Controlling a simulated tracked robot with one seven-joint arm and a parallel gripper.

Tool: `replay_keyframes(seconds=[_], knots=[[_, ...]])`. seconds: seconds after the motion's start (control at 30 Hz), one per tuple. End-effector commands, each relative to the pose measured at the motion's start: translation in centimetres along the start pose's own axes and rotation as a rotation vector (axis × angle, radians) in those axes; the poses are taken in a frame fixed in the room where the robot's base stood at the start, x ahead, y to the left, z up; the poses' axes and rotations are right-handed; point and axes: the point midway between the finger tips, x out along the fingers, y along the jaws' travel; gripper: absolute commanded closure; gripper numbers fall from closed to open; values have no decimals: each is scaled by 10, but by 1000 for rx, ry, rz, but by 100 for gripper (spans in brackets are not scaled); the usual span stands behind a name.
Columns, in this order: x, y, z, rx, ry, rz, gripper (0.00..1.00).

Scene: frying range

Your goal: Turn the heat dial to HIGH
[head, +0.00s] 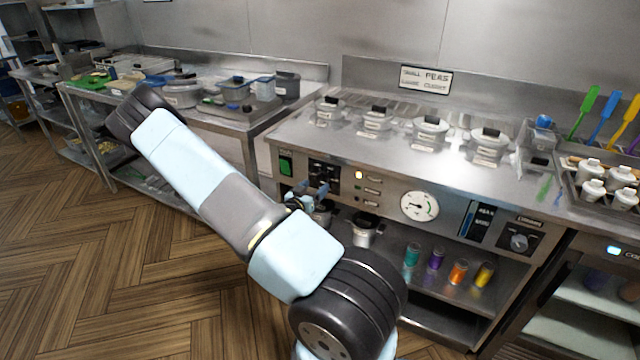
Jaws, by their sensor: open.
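A round grey knob (519,242) sits on a dark plate at the right end of the range's front panel. It looks like a dial, but its marks and setting are too small to read. A black control plate (325,173) is at the panel's left, partly behind my gripper, and its details are unclear. My gripper (312,188) is open and empty, in front of the panel just below that black plate. It is well left of the grey knob. I cannot tell whether its fingers touch the panel.
A white gauge (419,206) and a green switch (286,163) are on the panel. Several lidded pots (430,132) stand on top. Coloured jars (458,272) and a metal pot (363,230) are on the shelf below. The wooden floor at left is clear.

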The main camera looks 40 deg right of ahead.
Motion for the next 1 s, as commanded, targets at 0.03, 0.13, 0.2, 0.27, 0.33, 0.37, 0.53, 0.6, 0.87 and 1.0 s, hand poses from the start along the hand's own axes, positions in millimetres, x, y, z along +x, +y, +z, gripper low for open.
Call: replay_keyframes(seconds=[0.03, 0.13, 0.2, 0.27, 0.33, 0.37, 0.53, 0.6, 0.87, 1.0], knots=[[-11, -2, 0, -1, -2, -4, 24], [-31, -2, 0, -1, -1, -4, 24], [-45, -3, 0, -1, -1, -6, 24], [-57, -3, 0, -1, -1, -5, 24], [-69, -4, 0, 0, -1, -5, 24], [-74, -4, 1, 0, -1, -5, 24], [-96, -4, 1, 1, -1, -3, 24], [-101, -4, 1, 1, -1, -4, 24], [-107, -4, 1, 1, -1, -2, 24], [-106, -4, 1, 1, -1, -2, 24]])
